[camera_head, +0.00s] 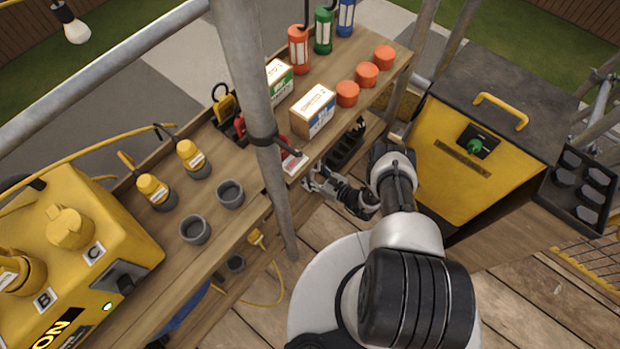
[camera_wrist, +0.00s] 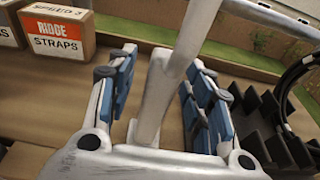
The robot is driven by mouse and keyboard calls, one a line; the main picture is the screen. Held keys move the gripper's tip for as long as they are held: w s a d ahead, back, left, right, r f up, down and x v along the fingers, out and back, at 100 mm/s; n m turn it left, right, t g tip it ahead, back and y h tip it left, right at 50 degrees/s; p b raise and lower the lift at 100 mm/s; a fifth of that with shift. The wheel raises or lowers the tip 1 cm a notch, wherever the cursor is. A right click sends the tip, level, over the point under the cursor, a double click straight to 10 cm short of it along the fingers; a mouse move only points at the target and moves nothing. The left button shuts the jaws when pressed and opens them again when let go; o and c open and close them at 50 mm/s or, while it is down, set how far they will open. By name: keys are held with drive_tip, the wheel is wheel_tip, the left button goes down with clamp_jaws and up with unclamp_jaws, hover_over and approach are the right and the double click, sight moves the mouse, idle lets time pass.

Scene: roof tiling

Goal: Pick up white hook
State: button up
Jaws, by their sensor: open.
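My gripper (camera_wrist: 158,90) is open in the wrist view, its blue-padded fingers apart to the left and right. A pale white bar-shaped piece (camera_wrist: 152,95), which looks like the white hook, shows between the fingers, with a gap on each side. In the head view my gripper (camera_head: 312,180) is low at the bench's near edge, just right of the grey pole. I cannot make out the hook there.
The grey scaffold pole (camera_head: 256,110) stands close to my gripper. A ridge straps box (camera_wrist: 58,32) and a black slotted rack (camera_wrist: 262,125) flank the fingers. A yellow cabinet (camera_head: 455,170) is at right.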

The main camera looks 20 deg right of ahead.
sight(315, 170)
drive_tip(key=shift+c, duration=0.4)
clamp_jaws()
drive_tip(key=shift+r, duration=0.1)
drive_tip(key=shift+r+p, duration=0.4)
drive_tip(key=shift+r, duration=0.15)
drive_tip(key=r, duration=0.1)
drive_tip(key=p, duration=0.1)
drive_tip(key=r, duration=0.1)
drive_tip(key=shift+s+d+r+p, duration=0.2)
drive_tip(key=shift+d+r+p, duration=0.05)
drive_tip(key=shift+r+p, duration=0.1)
drive_tip(key=f+p+v, duration=0.1)
drive_tip(key=f+v, duration=0.2)
drive_tip(key=v, duration=1.4)
drive_tip(key=shift+s+d+f+p, duration=0.25)
drive_tip(key=shift+s+f+p, duration=0.05)
drive_tip(key=shift+s+f, duration=0.1)
